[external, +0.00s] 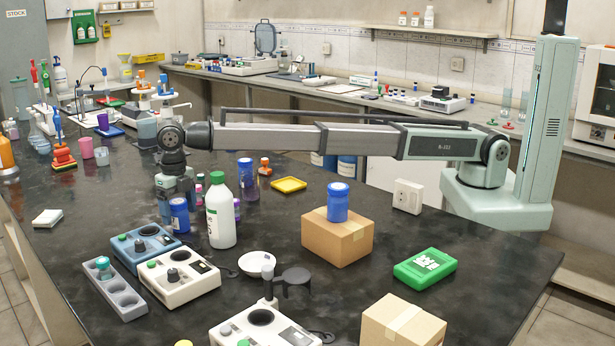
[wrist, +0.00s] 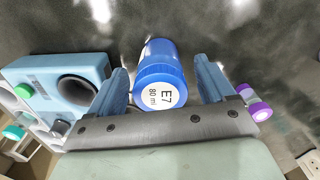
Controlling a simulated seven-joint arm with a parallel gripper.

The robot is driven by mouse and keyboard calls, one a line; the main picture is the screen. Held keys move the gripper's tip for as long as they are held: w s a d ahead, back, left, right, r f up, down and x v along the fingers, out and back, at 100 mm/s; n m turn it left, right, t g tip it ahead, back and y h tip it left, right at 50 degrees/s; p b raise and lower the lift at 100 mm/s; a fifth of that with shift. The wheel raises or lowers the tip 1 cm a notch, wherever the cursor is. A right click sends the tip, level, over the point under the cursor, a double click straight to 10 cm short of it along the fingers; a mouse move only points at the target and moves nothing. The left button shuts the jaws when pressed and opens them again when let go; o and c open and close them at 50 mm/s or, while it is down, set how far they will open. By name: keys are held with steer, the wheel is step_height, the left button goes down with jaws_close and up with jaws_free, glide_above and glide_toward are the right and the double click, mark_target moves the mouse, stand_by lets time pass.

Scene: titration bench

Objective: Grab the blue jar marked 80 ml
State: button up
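In the wrist view a blue jar (wrist: 158,70) has a white lid label reading "E7" and "80 ml". My gripper (wrist: 160,82) is open, with one finger on each side of this jar and a small visible gap on both sides. In the external view my gripper (external: 176,188) points down just above a blue jar (external: 180,217), partly covering its top. Two other blue-lidded jars show there: one on a cardboard box (external: 338,202) and one farther back on the bench (external: 248,178). Their volume marks cannot be read.
A white green-capped bottle (external: 220,215) stands close to the right of the jar under my gripper. A blue-grey instrument (external: 148,246) is close in front; it also shows in the wrist view (wrist: 60,82). A white dish (external: 256,264) lies nearer the camera.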

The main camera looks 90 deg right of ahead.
steer(key=c, duration=1.2)
steer(key=shift+o, duration=0.2)
